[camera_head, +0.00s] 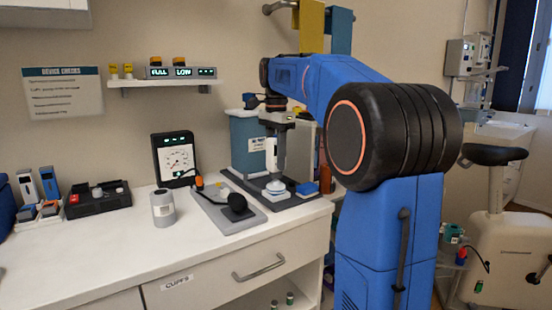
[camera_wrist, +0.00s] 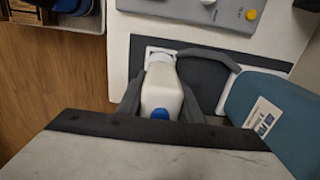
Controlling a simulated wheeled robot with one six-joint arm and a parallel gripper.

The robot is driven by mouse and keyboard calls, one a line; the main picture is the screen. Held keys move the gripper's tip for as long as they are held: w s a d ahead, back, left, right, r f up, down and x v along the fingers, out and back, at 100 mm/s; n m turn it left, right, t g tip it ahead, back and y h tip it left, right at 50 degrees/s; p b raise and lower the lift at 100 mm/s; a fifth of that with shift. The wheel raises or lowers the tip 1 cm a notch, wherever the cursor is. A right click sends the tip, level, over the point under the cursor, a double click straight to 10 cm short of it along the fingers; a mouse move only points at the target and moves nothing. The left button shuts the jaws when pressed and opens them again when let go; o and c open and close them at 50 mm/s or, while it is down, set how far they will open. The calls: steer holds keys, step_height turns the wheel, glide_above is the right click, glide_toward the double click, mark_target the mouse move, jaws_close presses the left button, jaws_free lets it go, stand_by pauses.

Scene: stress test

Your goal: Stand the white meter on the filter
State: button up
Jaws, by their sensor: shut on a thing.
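My gripper (camera_head: 277,140) points down over the right end of the counter, shut on the white meter (camera_head: 271,155). In the wrist view the meter (camera_wrist: 160,92) is a white body with a blue round spot, between the dark fingers of my gripper (camera_wrist: 158,104). A round white piece with a blue band, seemingly the filter (camera_head: 275,188), is right below the meter on a dark mat (camera_head: 292,203). The meter looks upright and nearly in line with it. I cannot tell whether they touch.
A blue-and-white piece (camera_head: 306,188) lies to the right. The counter's front left is clear.

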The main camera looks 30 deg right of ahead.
steer(key=shift+f, duration=1.2)
stand_by(0.4)
steer(key=o, duration=1.2)
step_height(320, 180, up, 17)
steer(key=shift+r, duration=0.2)
steer(key=shift+a, duration=0.1)
